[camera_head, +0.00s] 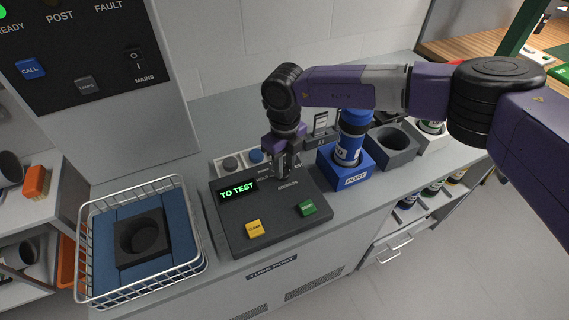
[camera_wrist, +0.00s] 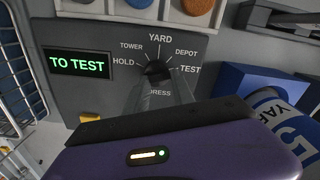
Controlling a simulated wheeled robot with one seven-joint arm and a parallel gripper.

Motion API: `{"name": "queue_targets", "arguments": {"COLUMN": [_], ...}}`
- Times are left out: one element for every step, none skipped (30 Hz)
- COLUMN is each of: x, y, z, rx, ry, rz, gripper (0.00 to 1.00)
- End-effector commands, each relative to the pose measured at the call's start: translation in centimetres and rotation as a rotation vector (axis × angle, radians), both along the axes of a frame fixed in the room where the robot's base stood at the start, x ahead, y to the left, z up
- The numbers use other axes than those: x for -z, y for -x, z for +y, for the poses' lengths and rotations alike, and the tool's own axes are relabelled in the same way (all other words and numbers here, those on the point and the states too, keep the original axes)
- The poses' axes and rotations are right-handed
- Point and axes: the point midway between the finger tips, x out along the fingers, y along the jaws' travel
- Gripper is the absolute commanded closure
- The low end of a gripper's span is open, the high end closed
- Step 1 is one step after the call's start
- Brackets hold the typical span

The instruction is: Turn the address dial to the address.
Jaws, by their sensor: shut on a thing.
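The grey console (camera_head: 275,235) stands on the counter, its green display (camera_head: 237,190) reading "TO TEST"; the display also shows in the wrist view (camera_wrist: 79,64). The dark address dial (camera_wrist: 157,70) is ringed by HOLD, TOWER, YARD, DEPOT and TEST. My gripper (camera_head: 289,176) points down at the console and is shut on the dial, its fingers (camera_wrist: 160,88) covering much of it. The dial's exact pointer direction is hard to make out. A blue carrier (camera_head: 350,140) stands in a blue block right of the console; its label (camera_wrist: 290,125) shows a 5 and part of "YARD".
The console also carries a yellow button (camera_head: 254,229) and a green button (camera_head: 307,208). A wire basket (camera_head: 190,268) with a dark socket stands at left. A grey holder (camera_head: 393,146) stands right of the blue block.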

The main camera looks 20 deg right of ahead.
Motion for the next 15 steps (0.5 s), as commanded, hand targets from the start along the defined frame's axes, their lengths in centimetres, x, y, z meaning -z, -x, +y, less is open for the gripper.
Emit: {"name": "queue_targets", "arguments": {"x": [-0.08, -0.07, -0.07, -0.07, -0.07, -0.07, -0.06, -0.06, -0.06, -0.06, -0.07, -0.07, -0.07, -0.07, -0.07], "y": [-0.03, -0.03, -0.03, -0.03, -0.03, -0.03, -0.03, -0.03, -0.04, -0.04, -0.04, -0.04, -0.04, -0.04, -0.04], "z": [-0.03, -0.03, -0.03, -0.03, -0.03, -0.03, -0.03, -0.03, -0.03, -0.03, -0.03, -0.03, -0.03, -0.03, -0.03], "rx": [0.006, 0.008, 0.011, 0.012, 0.013, 0.014, 0.014, 0.014, 0.014, 0.014, 0.014, 0.014, 0.014, 0.014, 0.014], "ry": [0.001, 0.0, 0.0, 0.0, 0.0, 0.0, 0.0, 0.0, 0.0, 0.0, 0.0, 0.0, 0.0, 0.0, 0.0], "rz": [0.0, 0.0, 0.0, 0.0, -0.001, -0.001, -0.001, -0.001, -0.001, -0.001, -0.001, -0.001, -0.001, -0.001, -0.001], "gripper": [1.0, 1.0, 1.0, 1.0, 1.0, 1.0, 1.0, 1.0, 1.0, 1.0, 1.0, 1.0, 1.0, 1.0, 0.63]}}
